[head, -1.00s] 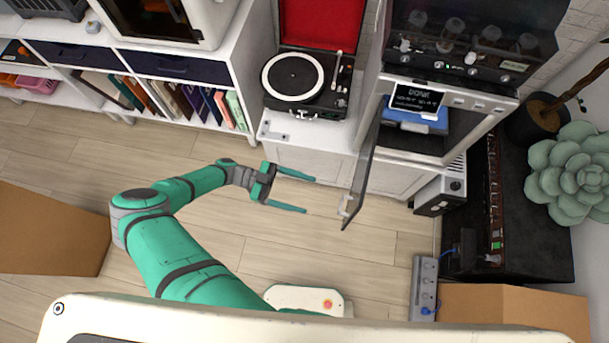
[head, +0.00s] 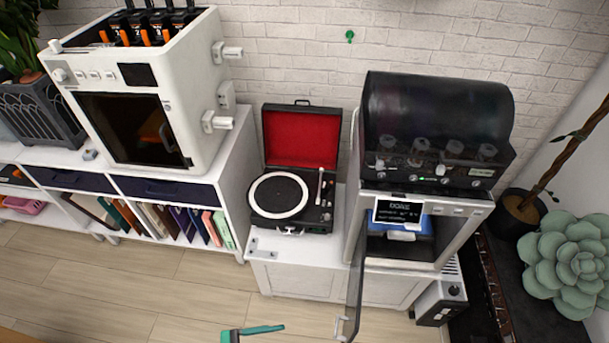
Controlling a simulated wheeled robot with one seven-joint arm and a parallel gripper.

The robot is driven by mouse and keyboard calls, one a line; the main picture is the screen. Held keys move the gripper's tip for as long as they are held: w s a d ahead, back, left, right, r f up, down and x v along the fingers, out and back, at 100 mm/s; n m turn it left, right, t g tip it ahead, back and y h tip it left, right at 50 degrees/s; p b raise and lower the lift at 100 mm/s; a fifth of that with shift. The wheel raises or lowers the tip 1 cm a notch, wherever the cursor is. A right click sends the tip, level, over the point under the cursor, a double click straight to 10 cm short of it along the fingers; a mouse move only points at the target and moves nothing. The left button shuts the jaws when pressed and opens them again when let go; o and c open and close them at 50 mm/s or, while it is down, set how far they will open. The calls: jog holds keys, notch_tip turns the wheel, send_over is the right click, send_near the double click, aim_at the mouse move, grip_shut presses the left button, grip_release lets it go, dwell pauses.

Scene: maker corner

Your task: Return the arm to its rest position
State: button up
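My gripper (head: 255,331) shows only at the bottom edge of the head view, left of the oven's open door. One teal finger and a corner of the palm are in view, over the wood floor. Floor shows right below this finger, with no second finger beside it, so the gripper looks open. The other finger and the rest of my arm are cut off by the frame. No held object is visible.
The glass door (head: 355,290) of the oven-like machine (head: 463,232) hangs open to the gripper's right. A record player (head: 292,215) with a red lid stands on a white cabinet (head: 300,280). A bookshelf (head: 238,190) carries a 3D printer (head: 165,125). Floor at left is clear.

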jog(key=s+d+r+n+t+y, duration=0.35)
jog(key=s+n+t+y, duration=0.4)
jog(key=s+t, duration=0.35)
jog(key=d+r+n+y, duration=0.2)
jog(key=r+n+y, duration=0.2)
jog(key=r, duration=0.3)
jog(key=w+d+r+n+t+y, duration=0.1)
jog(key=d+r+n+y, duration=0.1)
jog(key=r+n+y, duration=0.3)
notch_tip(320, 180, up, 2)
jog(key=shift+w+d+r+y, duration=0.15)
jog(key=shift+d+y, duration=0.15)
jog(key=shift+y, duration=0.05)
